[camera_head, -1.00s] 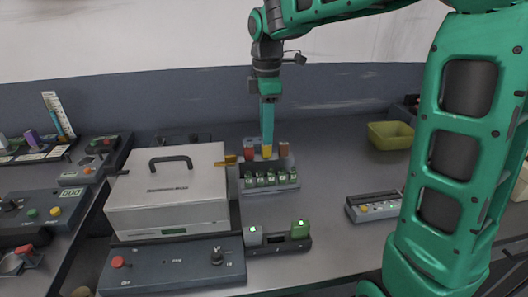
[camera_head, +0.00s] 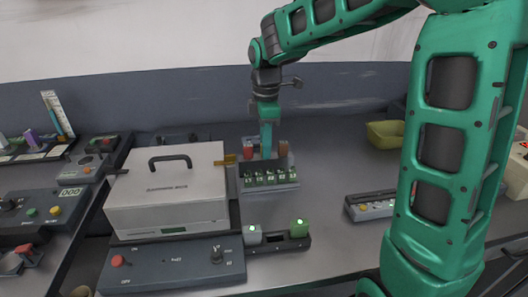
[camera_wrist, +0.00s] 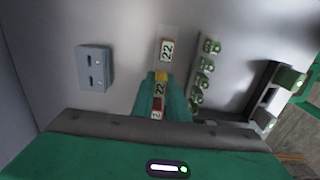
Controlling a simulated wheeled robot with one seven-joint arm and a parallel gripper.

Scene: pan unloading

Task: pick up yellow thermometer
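Several green-topped pieces sit in the rack's front row. A grey box with a black handle (camera_head: 166,190) stands left. A holder with green lights (camera_head: 278,242) is in front; a small control box (camera_head: 373,206) and yellow-green bin (camera_head: 385,134) are to the right.

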